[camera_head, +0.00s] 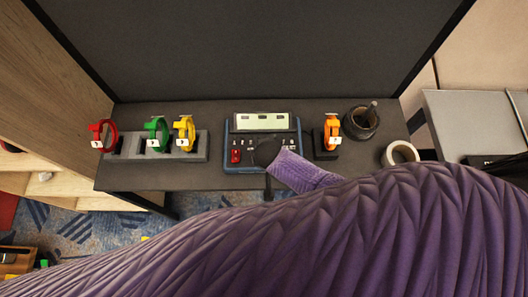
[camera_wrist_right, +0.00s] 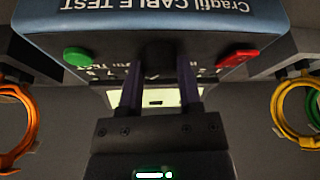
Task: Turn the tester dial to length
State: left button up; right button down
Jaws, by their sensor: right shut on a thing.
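The cable tester (camera_head: 230,128), a blue-edged box with a pale display (camera_head: 262,121), sits on the dark table in the head view. A black round dial (camera_head: 265,152) is on its lower face, partly covered by my right arm. The dial also shows as a dark knob in the right wrist view (camera_wrist_right: 156,50). My right gripper (camera_wrist_right: 158,72) is shut on the dial, one finger on each side. The dial's pointer and most printed labels are hidden or too small to read. My left gripper is not in view.
A red button (camera_head: 236,156) and a green button (camera_wrist_right: 78,57) flank the dial. Red, green and yellow cable loops (camera_head: 157,133) stand left in a grey rack. An orange loop (camera_head: 332,131), black cup (camera_head: 360,123) and tape roll (camera_head: 401,153) are right. My purple arm covers the foreground.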

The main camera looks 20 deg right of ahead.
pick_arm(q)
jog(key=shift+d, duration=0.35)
pick_arm(e)
jog(key=shift+c, duration=1.4)
grip_release()
jog(key=shift+r+p, duration=0.35)
pick_arm(q)
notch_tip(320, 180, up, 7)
jog(key=p, duration=0.6)
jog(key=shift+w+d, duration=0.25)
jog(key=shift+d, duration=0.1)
pick_arm(e)
jog(key=v, duration=0.9)
jog(key=shift+s, duration=0.15)
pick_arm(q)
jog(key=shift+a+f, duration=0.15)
